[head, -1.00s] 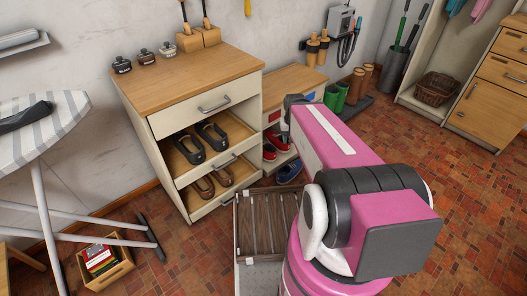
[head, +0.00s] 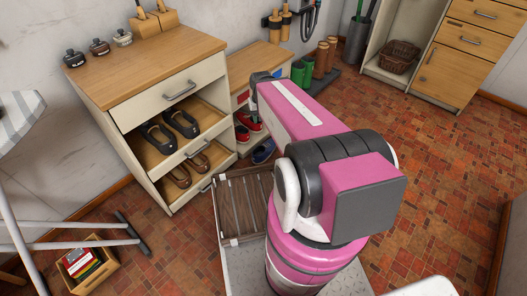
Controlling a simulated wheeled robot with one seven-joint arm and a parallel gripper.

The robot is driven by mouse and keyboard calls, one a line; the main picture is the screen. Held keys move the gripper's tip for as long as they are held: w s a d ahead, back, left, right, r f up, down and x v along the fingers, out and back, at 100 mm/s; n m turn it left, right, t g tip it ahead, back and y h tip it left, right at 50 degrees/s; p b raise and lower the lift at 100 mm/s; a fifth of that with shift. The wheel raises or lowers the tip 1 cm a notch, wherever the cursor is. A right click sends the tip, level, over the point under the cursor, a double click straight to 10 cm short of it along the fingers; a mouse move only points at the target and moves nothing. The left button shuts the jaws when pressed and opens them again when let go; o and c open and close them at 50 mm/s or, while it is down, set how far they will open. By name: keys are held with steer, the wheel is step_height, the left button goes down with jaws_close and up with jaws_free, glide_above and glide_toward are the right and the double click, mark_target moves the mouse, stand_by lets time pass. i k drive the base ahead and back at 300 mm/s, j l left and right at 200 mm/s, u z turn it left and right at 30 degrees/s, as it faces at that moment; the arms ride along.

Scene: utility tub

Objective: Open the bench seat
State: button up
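The bench seat (head: 240,68) is a low cabinet with a light wooden top, against the wall right of the taller shoe cabinet. Its top looks closed and lies flat. Red and blue patches show on its front, with red shoes (head: 250,122) and blue shoes (head: 263,151) below. My pink arm reaches toward it and hides its right front part. My gripper (head: 262,78) is a small dark shape at the arm's far end, seen in front of the bench. Its fingers are too small and hidden to tell whether they are open.
The taller cabinet (head: 150,68) stands left of the bench, with shoe drawers (head: 172,140) pulled out. Green boots (head: 303,72) and brown boots (head: 325,55) stand right of the bench. A wooden crate (head: 92,275) and ironing board are at left. Tiled floor (head: 430,150) is clear at right.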

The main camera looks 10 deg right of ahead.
mark_target(265, 56)
steer(key=i+z, duration=0.55)
steer(key=z, duration=0.15)
